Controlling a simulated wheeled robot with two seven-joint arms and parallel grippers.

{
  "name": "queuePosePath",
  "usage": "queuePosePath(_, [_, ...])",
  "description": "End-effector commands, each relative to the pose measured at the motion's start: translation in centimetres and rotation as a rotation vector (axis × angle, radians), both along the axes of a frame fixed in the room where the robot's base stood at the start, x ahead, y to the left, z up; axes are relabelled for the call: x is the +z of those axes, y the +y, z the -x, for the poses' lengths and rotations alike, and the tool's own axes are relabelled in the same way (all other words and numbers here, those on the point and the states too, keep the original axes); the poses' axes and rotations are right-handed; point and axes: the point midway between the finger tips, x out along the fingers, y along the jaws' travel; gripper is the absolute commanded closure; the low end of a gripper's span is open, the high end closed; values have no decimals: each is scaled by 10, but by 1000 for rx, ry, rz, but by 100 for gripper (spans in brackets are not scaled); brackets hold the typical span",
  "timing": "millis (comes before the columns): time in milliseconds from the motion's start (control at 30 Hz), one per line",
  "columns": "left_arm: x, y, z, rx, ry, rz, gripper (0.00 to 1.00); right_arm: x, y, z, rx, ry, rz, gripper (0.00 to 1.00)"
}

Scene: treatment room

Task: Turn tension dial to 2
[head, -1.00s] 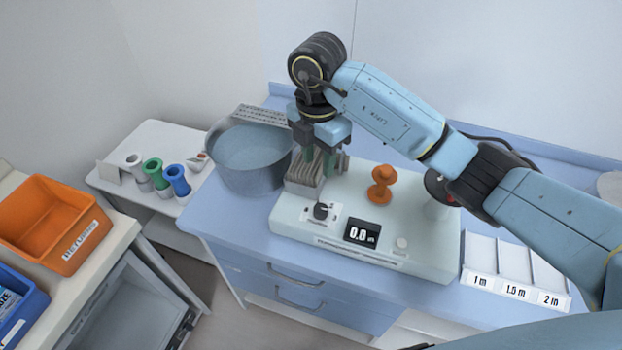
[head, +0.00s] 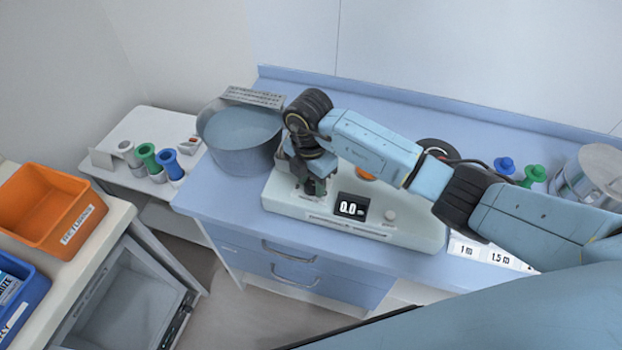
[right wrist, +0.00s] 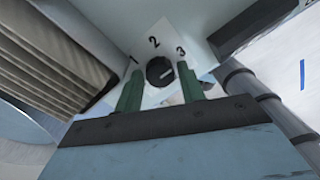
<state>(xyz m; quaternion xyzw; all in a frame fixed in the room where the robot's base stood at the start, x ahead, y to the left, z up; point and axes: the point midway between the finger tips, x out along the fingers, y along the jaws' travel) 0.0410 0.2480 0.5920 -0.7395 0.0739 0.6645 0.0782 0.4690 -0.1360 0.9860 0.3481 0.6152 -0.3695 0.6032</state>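The tension dial (right wrist: 160,70) is a round dark knob with a light pointer line, on a white plate marked 1, 2 and 3. Its pointer lies towards the right, on the side of the 3, not at the 2. My right gripper (right wrist: 160,77) is open, its two green fingers on either side of the dial with gaps visible; contact cannot be told. In the head view my right gripper (head: 311,189) is low over the front left of the pale machine (head: 410,236) and hides the dial. The machine's display (head: 352,206) reads 0.0. My left gripper is out of view.
A grey round basin (head: 240,142) stands left of the machine. In the right wrist view a ribbed beige block (right wrist: 50,50) is close left of the fingers. A labelled tray (head: 490,254) is to the right. My right arm crosses above the machine.

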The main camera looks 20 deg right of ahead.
Motion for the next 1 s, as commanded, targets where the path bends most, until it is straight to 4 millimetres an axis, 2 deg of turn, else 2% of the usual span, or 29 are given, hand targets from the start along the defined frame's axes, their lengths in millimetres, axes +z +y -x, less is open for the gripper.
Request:
queuePosePath(167, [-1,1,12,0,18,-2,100,0,0,0,0,0,0,61])
queuePosePath(400, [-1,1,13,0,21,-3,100,0,0,0,0,0,-1,91])
queuePosePath(433, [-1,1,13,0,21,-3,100,0,0,0,0,0,-1,93])
queuePosePath(767, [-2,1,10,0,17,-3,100,0,-1,0,54,0,0,93])
queuePosePath(1000, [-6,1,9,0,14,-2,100,0,-1,0,209,0,2,93])
